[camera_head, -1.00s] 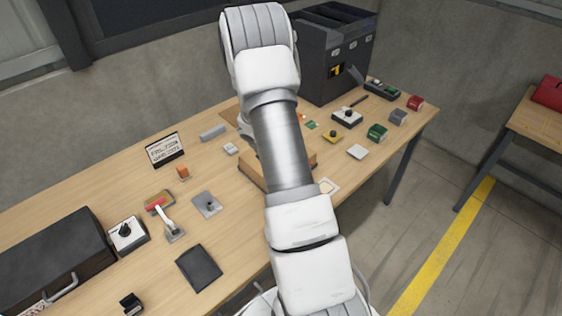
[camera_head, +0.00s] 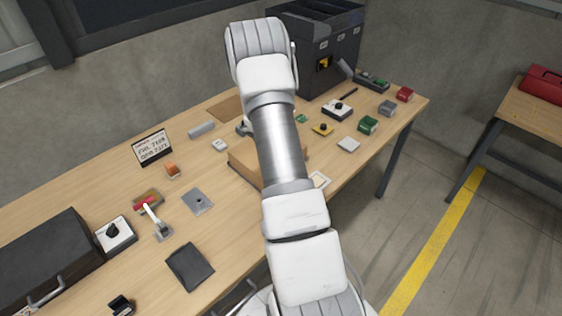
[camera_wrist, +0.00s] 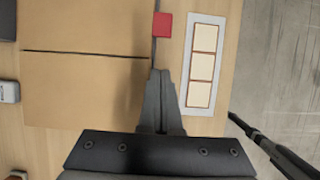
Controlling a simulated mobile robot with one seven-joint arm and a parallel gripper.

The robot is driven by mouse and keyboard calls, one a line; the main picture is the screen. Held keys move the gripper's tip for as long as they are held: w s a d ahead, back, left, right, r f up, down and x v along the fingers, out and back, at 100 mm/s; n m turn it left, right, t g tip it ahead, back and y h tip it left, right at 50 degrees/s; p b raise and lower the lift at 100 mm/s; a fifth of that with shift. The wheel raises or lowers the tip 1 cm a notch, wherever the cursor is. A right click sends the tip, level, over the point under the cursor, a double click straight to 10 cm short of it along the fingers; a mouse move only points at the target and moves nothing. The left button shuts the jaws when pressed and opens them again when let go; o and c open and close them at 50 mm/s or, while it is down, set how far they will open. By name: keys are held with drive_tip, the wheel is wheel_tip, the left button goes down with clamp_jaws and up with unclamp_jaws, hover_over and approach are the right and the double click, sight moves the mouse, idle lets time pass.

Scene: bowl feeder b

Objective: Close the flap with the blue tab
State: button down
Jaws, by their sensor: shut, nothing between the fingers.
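A brown cardboard box (camera_head: 243,160) stands on the table, partly hidden behind my arm in the head view. In the wrist view its top (camera_wrist: 85,85) shows as flat brown panels with a dark seam between them. A red tab (camera_wrist: 162,24) sits at the right edge of the box. No blue tab shows in either view, and I cannot tell which flap bears it. My gripper (camera_wrist: 160,75) is shut and empty, over the right edge of the box, below the red tab in the picture.
A white strip with three cream squares (camera_wrist: 203,53) lies right of the box. A grey block (camera_head: 201,130), a small white block (camera_head: 220,145) and a brown panel (camera_head: 225,108) are near it. A black machine (camera_head: 318,50) stands behind. The table's front edge is close.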

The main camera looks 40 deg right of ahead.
drive_tip(key=shift+d+f, duration=0.2)
drive_tip(key=shift+f, duration=0.15)
drive_tip(key=shift+r, duration=0.1)
idle(0.5)
drive_tip(key=shift+r+p, duration=0.6)
drive_tip(key=shift+r, duration=0.15)
drive_tip(key=shift+r, duration=0.1)
